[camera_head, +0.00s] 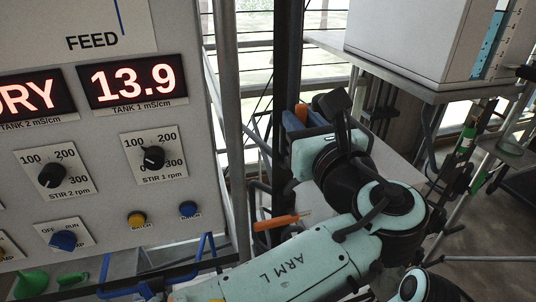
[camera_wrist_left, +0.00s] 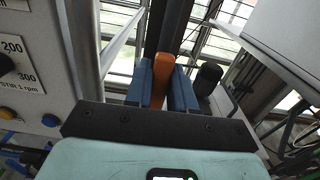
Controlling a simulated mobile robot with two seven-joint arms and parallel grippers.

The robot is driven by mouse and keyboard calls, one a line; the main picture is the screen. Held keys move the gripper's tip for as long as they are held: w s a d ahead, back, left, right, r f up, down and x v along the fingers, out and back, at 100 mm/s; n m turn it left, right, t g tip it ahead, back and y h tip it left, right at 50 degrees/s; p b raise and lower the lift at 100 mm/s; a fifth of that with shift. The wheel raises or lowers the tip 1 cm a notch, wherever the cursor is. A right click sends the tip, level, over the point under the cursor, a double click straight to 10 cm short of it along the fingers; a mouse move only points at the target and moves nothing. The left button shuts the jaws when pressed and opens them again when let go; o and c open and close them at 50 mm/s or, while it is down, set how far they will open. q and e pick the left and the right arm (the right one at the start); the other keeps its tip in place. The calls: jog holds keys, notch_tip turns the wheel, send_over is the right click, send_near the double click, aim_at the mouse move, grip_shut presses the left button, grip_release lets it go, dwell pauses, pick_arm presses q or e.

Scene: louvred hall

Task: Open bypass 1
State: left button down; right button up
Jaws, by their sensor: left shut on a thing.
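No label reading bypass 1 shows in either view. My left gripper (camera_head: 294,120) reaches up beside a dark upright post, right of the grey panel. In the left wrist view its two blue fingers (camera_wrist_left: 162,88) are shut on an upright orange piece (camera_wrist_left: 163,72). A bit of that orange piece (camera_head: 302,113) shows in the head view; most of it is hidden by the gripper. A separate orange handle (camera_head: 282,221) lies nearly level below, left of my left forearm; I cannot tell what it belongs to. My right gripper is not in view.
The grey panel (camera_head: 105,140) at left carries red displays, one reading 13.9, and stir knobs, including STIR 1 (camera_head: 153,157). Yellow (camera_head: 137,219) and blue (camera_head: 188,209) buttons sit below. A white box (camera_head: 400,40) stands on a bench at upper right. A dark post (camera_head: 287,60) stands behind the gripper.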

pick_arm(q)
jog(key=shift+d+f, duration=0.1)
jog(key=c, duration=0.9)
grip_release()
jog(key=shift+v, duration=3.5)
jog(key=v, duration=1.3)
jog(key=shift+s, duration=0.2)
